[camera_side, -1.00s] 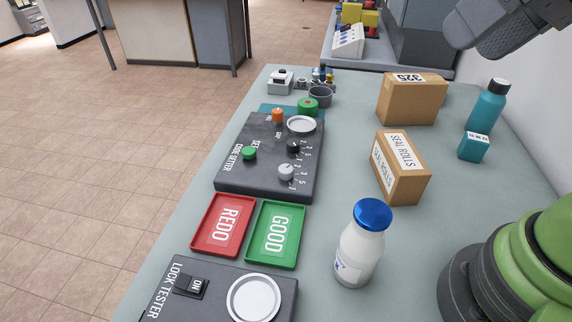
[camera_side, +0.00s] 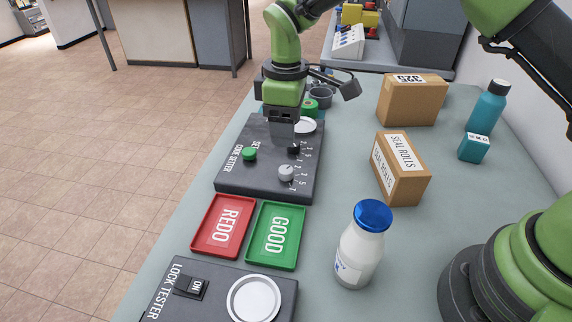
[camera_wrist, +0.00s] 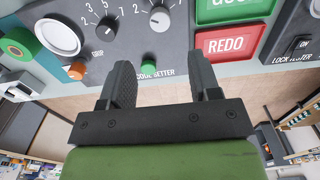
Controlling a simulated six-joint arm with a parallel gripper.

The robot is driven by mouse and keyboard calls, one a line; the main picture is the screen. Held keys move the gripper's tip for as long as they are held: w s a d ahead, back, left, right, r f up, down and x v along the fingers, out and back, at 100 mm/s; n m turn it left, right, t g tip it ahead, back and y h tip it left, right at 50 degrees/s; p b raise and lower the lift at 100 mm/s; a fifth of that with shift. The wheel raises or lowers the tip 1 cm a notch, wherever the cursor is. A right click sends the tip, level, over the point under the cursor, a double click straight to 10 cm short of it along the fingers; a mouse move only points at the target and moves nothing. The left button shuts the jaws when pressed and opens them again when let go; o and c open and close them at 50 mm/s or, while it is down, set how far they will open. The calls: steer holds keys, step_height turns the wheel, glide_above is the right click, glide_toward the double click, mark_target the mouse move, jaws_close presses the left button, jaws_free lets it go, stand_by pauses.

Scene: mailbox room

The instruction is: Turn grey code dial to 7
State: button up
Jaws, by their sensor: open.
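The dark code setter box (camera_side: 232,176) stands on the table. Its grey dial (camera_side: 286,173) is at the near right of the panel, and a black dial (camera_side: 294,149) sits just beyond it. In the wrist view the grey dial (camera_wrist: 160,18) is at the top middle, with the black dial (camera_wrist: 108,24) to its left; numbers ring both. I cannot read the grey dial's setting. My gripper (camera_side: 281,142) is open and empty, pointing down over the panel beside the black dial and beyond the grey one. In the wrist view its fingers (camera_wrist: 159,65) lie below the grey dial.
A green button (camera_side: 249,153) is on the panel's left. The red REDO tray (camera_side: 200,247) and green GOOD tray (camera_side: 252,260) lie nearer, before the lock tester (camera_side: 220,286). A blue-capped bottle (camera_side: 361,250) and SEAL ROLLS box (camera_side: 402,180) stand to the right.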

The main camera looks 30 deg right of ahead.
mark_target(286, 169)
step_height(286, 169, down, 10)
stand_by(0.5)
steer(key=shift+c, duration=0.2)
steer(key=c, duration=0.9)
